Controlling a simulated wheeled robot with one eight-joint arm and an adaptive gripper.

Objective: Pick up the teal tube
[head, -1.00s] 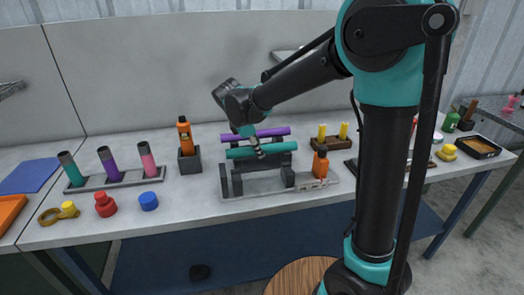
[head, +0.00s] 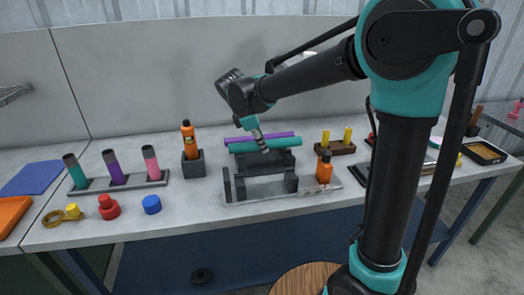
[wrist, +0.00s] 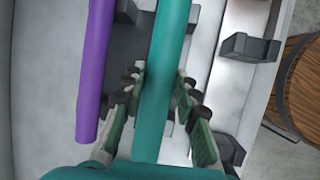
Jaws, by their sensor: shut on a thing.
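The teal tube (head: 285,143) lies level above the grey cradle stand (head: 265,190) in the head view. My gripper (head: 263,145) is shut on it near its middle, coming down from above. In the wrist view the teal tube (wrist: 165,75) runs between the two fingers (wrist: 163,112). The tube appears raised above the front cradle supports; the exact gap is hard to tell. A purple tube (head: 245,139) lies just behind it, partly hidden by it, and also shows in the wrist view (wrist: 95,70), apart from the fingers.
An orange bottle (head: 324,168) stands on the stand's right end. Another orange bottle (head: 189,140) sits in a grey holder to the left. A rack (head: 130,185) holds upright teal, purple and pink tubes. A wooden block (head: 335,148) with yellow pegs stands behind right.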

